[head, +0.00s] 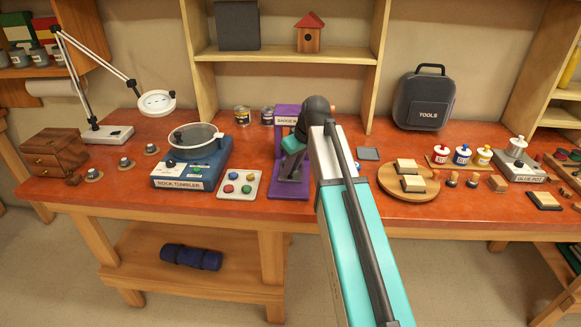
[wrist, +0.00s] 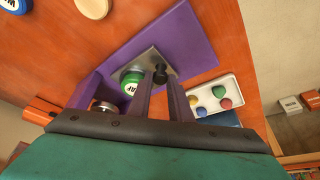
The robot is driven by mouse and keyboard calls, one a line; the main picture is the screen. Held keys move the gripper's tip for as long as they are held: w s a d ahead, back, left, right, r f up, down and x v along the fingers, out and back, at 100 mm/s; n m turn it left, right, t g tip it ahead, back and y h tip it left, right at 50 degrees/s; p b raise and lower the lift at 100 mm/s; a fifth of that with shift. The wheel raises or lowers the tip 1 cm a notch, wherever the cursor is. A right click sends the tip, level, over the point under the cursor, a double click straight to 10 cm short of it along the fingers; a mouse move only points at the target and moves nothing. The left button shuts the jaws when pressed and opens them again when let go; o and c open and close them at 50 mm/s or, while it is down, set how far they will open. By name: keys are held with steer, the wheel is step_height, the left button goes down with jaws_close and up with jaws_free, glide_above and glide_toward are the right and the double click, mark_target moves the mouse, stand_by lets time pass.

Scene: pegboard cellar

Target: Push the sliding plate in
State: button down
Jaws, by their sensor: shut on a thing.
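The purple badge press (head: 287,112) stands mid-bench, partly hidden behind my arm in the head view. In the wrist view its purple base (wrist: 195,40) lies on the orange bench top. The silver sliding plate (wrist: 148,58) lies over this base and carries a green round piece with white lettering (wrist: 131,84). A small black knob (wrist: 160,70) stands on the plate's edge. My gripper (wrist: 160,82) is shut on the knob, with one finger on either side. In the head view my gripper (head: 290,172) reaches down at the press; the plate is hard to make out there.
A white tray of colored pieces (head: 239,185) sits just left of the press. The rock tumbler (head: 192,165) stands further left. A round wooden board (head: 408,183) lies to the right. Two small tins (head: 242,116) stand behind.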

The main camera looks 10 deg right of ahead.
steer(key=c, duration=1.6)
jaws_free()
steer(key=shift+c, duration=0.2)
steer(key=shift+r, duration=0.15)
steer(key=b+v, duration=0.1)
steer(key=v, duration=1.2)
steer(key=shift+r+b, duration=0.25)
steer(key=shift+b, duration=0.15)
steer(key=shift+s+d, duration=0.1)
steer(key=shift+s, duration=0.05)
